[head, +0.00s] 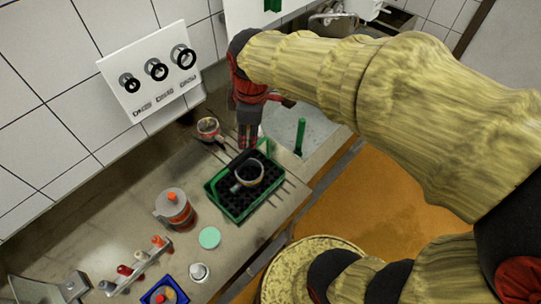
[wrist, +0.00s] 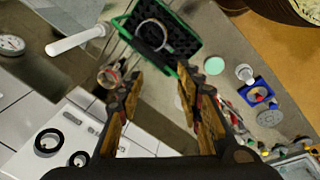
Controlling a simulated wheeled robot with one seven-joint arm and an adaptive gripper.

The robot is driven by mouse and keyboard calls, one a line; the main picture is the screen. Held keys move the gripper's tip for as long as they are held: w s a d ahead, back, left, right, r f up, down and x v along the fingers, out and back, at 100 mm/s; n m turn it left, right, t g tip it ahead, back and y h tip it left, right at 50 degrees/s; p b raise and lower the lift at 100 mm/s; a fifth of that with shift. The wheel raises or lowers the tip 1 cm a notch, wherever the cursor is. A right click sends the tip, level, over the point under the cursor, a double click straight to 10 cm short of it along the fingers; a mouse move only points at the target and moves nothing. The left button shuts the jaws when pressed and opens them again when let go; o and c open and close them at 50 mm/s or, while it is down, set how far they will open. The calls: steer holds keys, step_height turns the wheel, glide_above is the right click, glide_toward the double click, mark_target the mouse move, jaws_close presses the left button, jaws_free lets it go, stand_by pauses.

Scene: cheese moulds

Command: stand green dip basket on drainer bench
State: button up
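The green dip basket (head: 233,212) has a black gridded inside and stands on the grooved part of the grey bench (head: 284,197). A round, pale-rimmed thing (head: 248,172) sits in or over the basket. The basket also shows at the top of the wrist view (wrist: 182,76). My gripper (head: 248,138) hangs just behind the basket in the head view. In the wrist view its two fingers (wrist: 160,78) are apart with nothing seen between them. The basket lies beyond the fingertips; whether they touch it is unclear.
A small round cup (head: 208,128) stands behind the basket, left of my gripper. An orange-lidded jug (head: 174,208), a mint disc (head: 209,237) and a rack of coloured handles (head: 137,264) stand to the left.

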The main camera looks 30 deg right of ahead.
steer(key=s+r+m+t, duration=0.3)
steer(key=s+r+m, duration=0.1)
steer(key=s+m, duration=0.8)
steer(key=shift+s+r, duration=0.15)
steer(key=shift+s, duration=0.3)
step_height(320, 180, down, 16)
steer(key=b, duration=1.6)
steer(key=shift+f, duration=0.25)
steer(key=shift+c, duration=0.4)
steer(key=shift+a, duration=0.15)
steer(key=shift+c, duration=0.4)
